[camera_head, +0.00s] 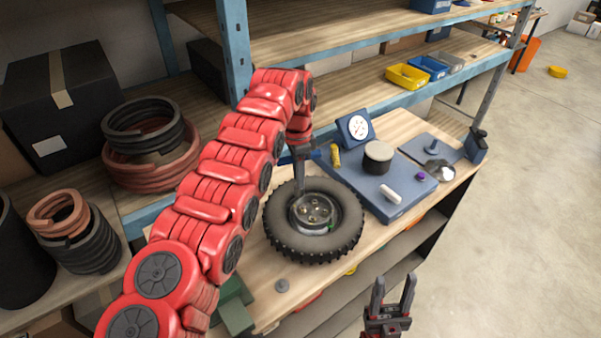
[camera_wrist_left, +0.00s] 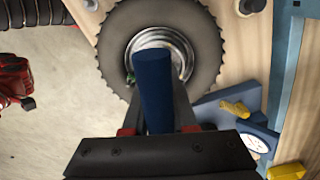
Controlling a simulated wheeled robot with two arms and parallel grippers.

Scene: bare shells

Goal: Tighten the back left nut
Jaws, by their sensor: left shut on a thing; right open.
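The black-tyred wheel (camera_head: 274,232) lies flat on the wooden bench, with a grey metal hub (camera_head: 301,222) holding several small brass-coloured nuts. My left gripper (camera_head: 299,170) is above the far left part of the wheel, shut on a blue-handled tool (camera_wrist_left: 155,90). In the left wrist view the handle lies in front of the hub (camera_wrist_left: 184,62) and hides most of its middle, so I cannot tell whether the tool touches a nut. The back left nut is not clearly visible. My right gripper (camera_head: 392,298) is open and empty, in front of the bench's near edge.
A blue-grey plate (camera_head: 408,203) right of the wheel carries a dark cylinder (camera_head: 377,157) and a white piece (camera_head: 390,195). A dial gauge (camera_head: 355,128) stands behind. A green block (camera_head: 235,305) sits at the near left. Shelves and a blue post (camera_head: 235,45) rise behind.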

